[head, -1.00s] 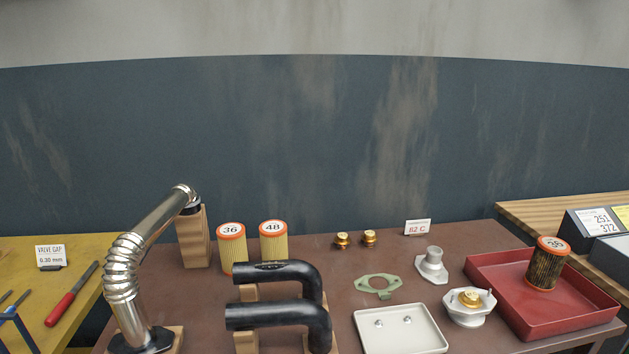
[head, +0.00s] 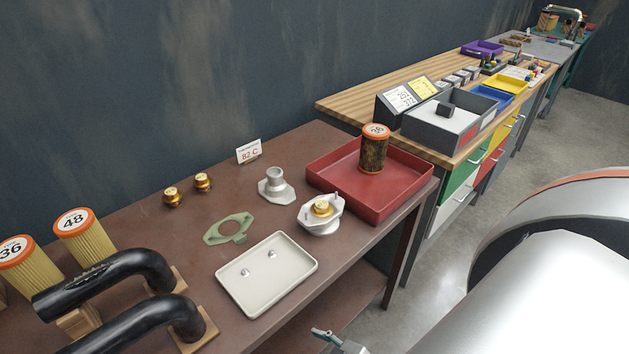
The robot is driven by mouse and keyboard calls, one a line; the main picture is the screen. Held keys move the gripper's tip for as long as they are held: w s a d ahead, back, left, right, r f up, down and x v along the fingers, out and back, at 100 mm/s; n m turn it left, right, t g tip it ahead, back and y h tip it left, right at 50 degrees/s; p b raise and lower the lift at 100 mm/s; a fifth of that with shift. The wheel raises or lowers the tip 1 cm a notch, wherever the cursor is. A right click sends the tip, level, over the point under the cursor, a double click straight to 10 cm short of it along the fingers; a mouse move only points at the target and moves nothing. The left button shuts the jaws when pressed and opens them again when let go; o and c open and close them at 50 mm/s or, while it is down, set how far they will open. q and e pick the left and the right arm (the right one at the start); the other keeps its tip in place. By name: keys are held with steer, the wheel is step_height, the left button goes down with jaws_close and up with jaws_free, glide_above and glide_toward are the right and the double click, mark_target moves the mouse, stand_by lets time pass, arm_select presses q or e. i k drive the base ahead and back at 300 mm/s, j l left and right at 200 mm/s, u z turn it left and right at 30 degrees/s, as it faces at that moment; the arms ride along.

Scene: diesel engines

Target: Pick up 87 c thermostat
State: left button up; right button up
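Two small brass thermostats, a left one (head: 173,197) and a right one (head: 203,182), stand side by side on the brown table in the head view. Another brass thermostat (head: 322,208) sits in a pale housing (head: 319,222) by the red tray. No temperature marking is readable on any of them. A small card (head: 249,152) behind them reads 82 C. A grey-green tip (head: 326,336), apparently of my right gripper, shows at the bottom edge, apart from the thermostats; its opening is hidden. My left gripper is not in view.
A green gasket (head: 229,230), a pale housing cover (head: 275,186) and a white tray (head: 267,306) with two small parts lie nearby. A red tray (head: 416,196) holds a dirty filter (head: 373,150). Black hoses (head: 107,281) and filters 36 and 48 stand left. A wooden workbench extends right.

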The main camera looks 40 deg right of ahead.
mark_target(321, 208)
steer(key=k+l+z, duration=0.5)
steer(key=z, duration=0.25)
steer(key=i+l+z, duration=0.65)
steer(key=k+l, duration=0.05)
